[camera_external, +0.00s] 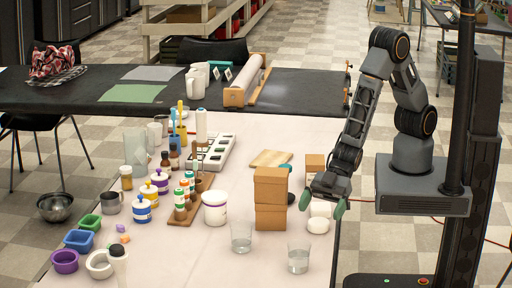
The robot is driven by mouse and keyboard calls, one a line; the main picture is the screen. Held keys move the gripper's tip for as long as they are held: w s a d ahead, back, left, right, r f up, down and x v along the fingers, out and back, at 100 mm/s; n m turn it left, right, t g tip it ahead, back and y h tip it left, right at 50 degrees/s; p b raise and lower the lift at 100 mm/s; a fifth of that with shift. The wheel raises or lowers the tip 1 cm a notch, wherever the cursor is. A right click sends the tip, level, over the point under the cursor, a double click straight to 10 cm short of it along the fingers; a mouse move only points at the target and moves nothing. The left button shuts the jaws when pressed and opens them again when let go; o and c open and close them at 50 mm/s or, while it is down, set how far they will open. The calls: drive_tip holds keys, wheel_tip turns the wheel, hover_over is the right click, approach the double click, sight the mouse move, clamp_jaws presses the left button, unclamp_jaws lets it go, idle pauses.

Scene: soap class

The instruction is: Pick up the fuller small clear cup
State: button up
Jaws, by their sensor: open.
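Two small clear cups stand upright on the pale tabletop near its front. The left clear cup (241,239) is in front of the stacked brown boxes, and the right clear cup (298,258) is closer to the camera. Both seem to hold some clear liquid in the lower part; I cannot tell for certain which is fuller. My gripper (322,203) is open with green fingertips, pointing down above the table's right side. It is behind the right cup, apart from both cups, and appears empty.
Stacked brown boxes (270,200) stand left of my gripper, and white round items (318,222) sit just below it. A white tub (215,208), a rack of bottles (184,200) and colored pots (79,240) fill the left. The table's right edge is near.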

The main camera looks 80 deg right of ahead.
approach(294, 256)
drive_tip(key=shift+x, duration=0.9)
drive_tip(key=shift+f+p+x, duration=0.15)
drive_tip(key=shift+p+x, duration=0.2)
drive_tip(key=shift+x, duration=0.95)
drive_tip(key=shift+f+p+x, duration=0.15)
drive_tip(key=shift+p+x, duration=0.2)
drive_tip(key=shift+x, duration=0.95)
drive_tip(key=shift+d, duration=0.2)
drive_tip(key=shift+c, duration=0.2)
drive_tip(key=c, duration=1)
drive_tip(key=shift+o, duration=0.2)
drive_tip(key=shift+r, duration=0.25)
